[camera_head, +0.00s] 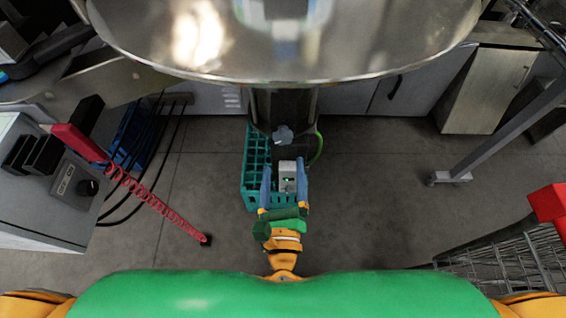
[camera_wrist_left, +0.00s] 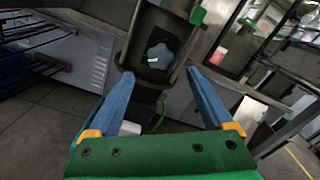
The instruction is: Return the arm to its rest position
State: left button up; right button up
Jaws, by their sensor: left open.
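My left gripper (camera_head: 283,164) is in the middle of the head view, in front of my green body, its two blue fingers spread apart. It also shows in the left wrist view (camera_wrist_left: 160,73), with no object clearly held between the fingertips. A small white box with a green light (camera_head: 287,183) shows between the fingers in the head view; I cannot tell whether it touches them. Beyond the fingertips is a dark housing (camera_wrist_left: 154,45) with a blue-grey piece (camera_wrist_left: 162,54) in it. My right gripper is not in view.
A large shiny metal bowl-like surface (camera_head: 285,50) fills the top of the head view. A teal crate (camera_head: 250,195) stands on the floor beside the gripper. A grey machine with a red coiled cord (camera_head: 155,203) is at left. A wire basket (camera_head: 510,258) is at right.

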pick_arm(q)
jog(key=s+a+f+n+g+p, duration=0.1)
jog(key=a+f+n+g+p, duration=0.3)
jog(key=f, duration=1)
jog(key=s+a+f+n+g+y, duration=0.1)
jog(key=s+a+f+n+g, duration=0.7)
jog(key=f, duration=0.4)
jog(key=s+a+f+n+g+p, duration=0.1)
jog(key=s+a+f+n+g, duration=0.1)
jog(key=s+n, duration=0.6)
jog(key=s+a+f+n+g+h, duration=0.1)
jog(key=s+a+f+n+g, duration=0.2)
jog(key=s+n, duration=0.4)
jog(key=shift+s+a+f+n+p, duration=0.2)
jog(key=shift+s+a+n+p, duration=0.2)
jog(key=shift+s+a, duration=0.4)
